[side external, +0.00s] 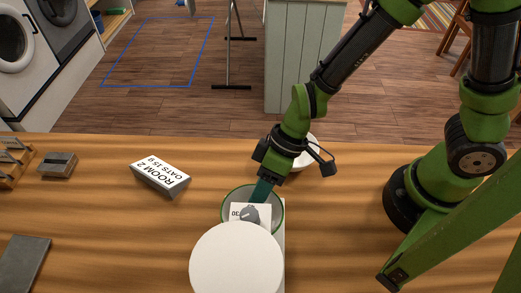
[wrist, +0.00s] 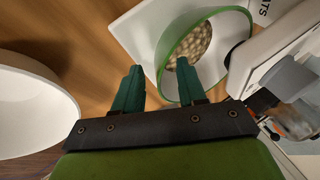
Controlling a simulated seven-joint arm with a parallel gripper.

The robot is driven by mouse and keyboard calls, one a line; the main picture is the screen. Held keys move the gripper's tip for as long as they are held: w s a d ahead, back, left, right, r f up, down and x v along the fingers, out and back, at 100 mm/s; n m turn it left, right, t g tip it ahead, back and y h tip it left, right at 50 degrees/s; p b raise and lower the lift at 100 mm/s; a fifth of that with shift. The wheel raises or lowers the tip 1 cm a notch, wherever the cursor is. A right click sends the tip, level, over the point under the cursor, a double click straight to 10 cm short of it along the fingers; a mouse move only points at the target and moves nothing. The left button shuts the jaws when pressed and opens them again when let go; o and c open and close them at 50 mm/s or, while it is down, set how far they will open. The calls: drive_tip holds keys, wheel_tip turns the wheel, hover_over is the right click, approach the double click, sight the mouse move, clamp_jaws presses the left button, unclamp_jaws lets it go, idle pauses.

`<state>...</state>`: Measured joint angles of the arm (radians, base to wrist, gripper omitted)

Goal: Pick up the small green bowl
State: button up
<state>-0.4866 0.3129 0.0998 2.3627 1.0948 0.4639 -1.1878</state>
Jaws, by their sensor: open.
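The small green bowl (wrist: 168,48) holds pale round pellets and sits on a white plate-like surface (wrist: 133,30) in the wrist view. In the side view the bowl (side external: 224,205) is partly hidden by a white device with a dial. My gripper (side external: 262,192) is open at the bowl's far edge there. In the wrist view my gripper (wrist: 157,68) has its left finger outside the bowl and its right finger overlapping the rim and inside. Whether the fingers touch the bowl I cannot tell.
The white device's round top (side external: 236,262) stands in front of the bowl. A white bowl (side external: 307,155) is behind my gripper. The table between box and slab is clear.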

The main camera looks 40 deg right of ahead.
drive_tip(key=shift+a+f, duration=0.15)
drive_tip(key=shift+f, duration=0.05)
drive_tip(key=shift+c, duration=0.5)
clamp_jaws()
drive_tip(key=shift+r, duration=0.15)
